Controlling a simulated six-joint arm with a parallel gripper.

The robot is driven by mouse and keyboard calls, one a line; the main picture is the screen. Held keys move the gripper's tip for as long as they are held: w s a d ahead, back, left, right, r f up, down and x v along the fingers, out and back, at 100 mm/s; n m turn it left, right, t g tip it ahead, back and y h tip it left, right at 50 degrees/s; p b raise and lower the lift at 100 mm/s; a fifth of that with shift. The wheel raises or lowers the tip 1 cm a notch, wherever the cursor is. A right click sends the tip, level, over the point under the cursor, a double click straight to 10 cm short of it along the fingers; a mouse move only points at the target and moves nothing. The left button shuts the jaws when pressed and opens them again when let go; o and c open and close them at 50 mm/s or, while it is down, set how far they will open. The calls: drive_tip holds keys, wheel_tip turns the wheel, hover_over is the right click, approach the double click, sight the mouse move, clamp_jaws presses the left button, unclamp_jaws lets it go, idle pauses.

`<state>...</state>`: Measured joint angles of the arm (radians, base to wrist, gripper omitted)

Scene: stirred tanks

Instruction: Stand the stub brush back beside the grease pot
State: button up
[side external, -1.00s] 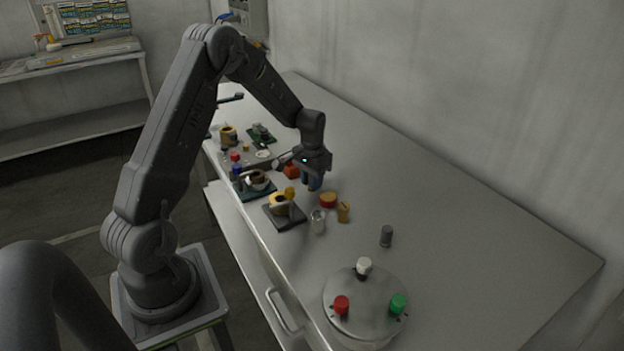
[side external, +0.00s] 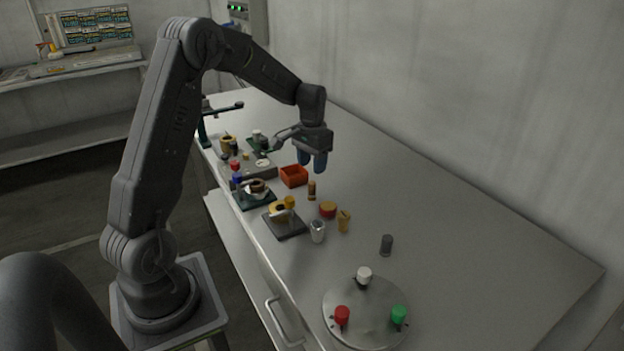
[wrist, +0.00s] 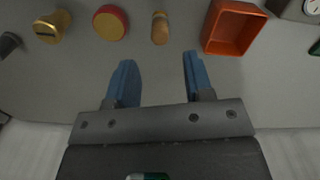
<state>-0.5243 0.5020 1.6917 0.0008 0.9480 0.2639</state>
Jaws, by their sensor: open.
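The stub brush (side external: 311,190), a short tan-brown cylinder with a darker band, stands upright on the bench; it also shows in the wrist view (wrist: 160,28). The low round red-and-yellow pot (side external: 328,209), which I take for the grease pot, is beside it with a small gap; it shows in the wrist view (wrist: 111,22). My gripper (side external: 313,168) is open and empty above the bench, just behind the brush and apart from it. In the wrist view, its blue fingers (wrist: 158,62) are spread, with the brush beyond their tips.
An orange-red open tray (side external: 293,176) is on the brush's other side. A brass slotted piece (side external: 343,221), a clear glass (side external: 317,231) and a grey cylinder (side external: 386,245) stand nearer the camera. Dark mats with parts line the left edge. The bench's right side is clear.

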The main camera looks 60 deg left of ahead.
sight(312, 182)
wheel_tip(312, 182, up, 3)
drive_tip(key=shift+r, duration=0.2)
drive_tip(key=s+d+r+t, duration=0.1)
drive_tip(key=s+d+r, duration=0.2)
drive_tip(key=d+r, duration=0.45)
drive_tip(key=s+d+r+m+t, duration=0.3)
drive_tip(key=s+d+t, duration=0.1)
drive_tip(key=s+d, duration=1.2)
drive_tip(key=shift+s+t, duration=0.3)
drive_tip(key=shift+s, duration=0.95)
